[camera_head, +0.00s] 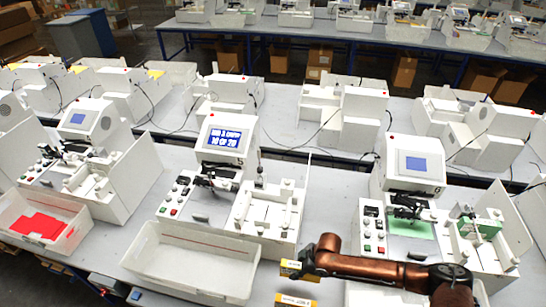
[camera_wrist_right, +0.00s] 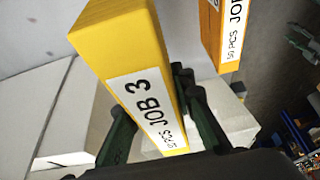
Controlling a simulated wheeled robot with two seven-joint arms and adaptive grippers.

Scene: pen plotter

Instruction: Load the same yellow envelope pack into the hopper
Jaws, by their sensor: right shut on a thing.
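A yellow envelope pack (camera_head: 290,269) with a white label is held in my right gripper (camera_head: 311,268), above the front part of the table. In the right wrist view the same pack (camera_wrist_right: 112,38) reads "JOB 3" and stands tilted between the two dark fingers of the gripper (camera_wrist_right: 152,108). The middle plotter (camera_head: 225,150) has a lit blue screen ending in "10 OF 20". Its white feeding section (camera_head: 268,208), which looks like the hopper, is left of and behind the pack, apart from it. My left gripper is not in view.
A second, more orange pack (camera_head: 294,300) lies at the front edge; its label also shows in the right wrist view (camera_wrist_right: 212,32). An empty white bin (camera_head: 190,262) stands before the middle plotter. The right plotter (camera_head: 412,165) holds green material; a left bin (camera_head: 75,205) holds red.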

